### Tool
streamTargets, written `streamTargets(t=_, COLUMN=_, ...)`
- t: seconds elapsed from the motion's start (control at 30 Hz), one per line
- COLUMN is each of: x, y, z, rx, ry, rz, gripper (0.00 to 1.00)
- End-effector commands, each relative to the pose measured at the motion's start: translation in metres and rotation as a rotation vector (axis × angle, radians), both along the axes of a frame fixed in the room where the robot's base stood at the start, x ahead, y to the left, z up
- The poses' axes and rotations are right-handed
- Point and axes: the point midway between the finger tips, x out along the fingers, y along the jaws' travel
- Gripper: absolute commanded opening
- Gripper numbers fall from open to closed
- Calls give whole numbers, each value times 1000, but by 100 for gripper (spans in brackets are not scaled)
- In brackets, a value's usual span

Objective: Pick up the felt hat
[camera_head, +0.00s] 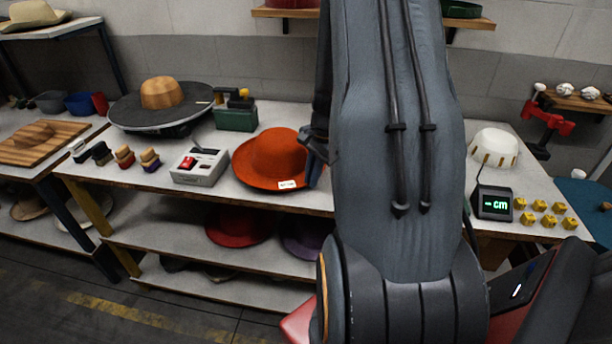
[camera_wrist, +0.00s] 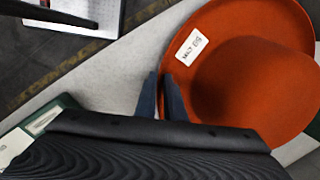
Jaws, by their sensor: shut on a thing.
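The orange-red felt hat (camera_head: 276,157) sits on the white table near its front edge, crown up, with a small white label on the front of its brim. My gripper (camera_head: 314,158) is at the hat's right side in the head view, partly hidden by my arm. In the wrist view, the fingers (camera_wrist: 162,88) meet the edge of the hat's brim (camera_wrist: 265,80) and are shut on it. I cannot tell whether the hat is lifted off the table.
A control box (camera_head: 200,166) with a red switch stands left of the hat. A wooden hat block on a dark round press (camera_head: 162,105) is behind left. A white crown form (camera_head: 493,149), a digital display (camera_head: 492,203) and several yellow blocks (camera_head: 543,206) are at right.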

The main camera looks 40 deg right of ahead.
Motion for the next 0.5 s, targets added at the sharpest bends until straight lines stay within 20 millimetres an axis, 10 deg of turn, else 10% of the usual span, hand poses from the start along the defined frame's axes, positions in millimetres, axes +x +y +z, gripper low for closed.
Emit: streamTargets(t=0.5, x=1, y=-1, z=77, rx=-4, ry=-4, rz=-1, gripper=0)
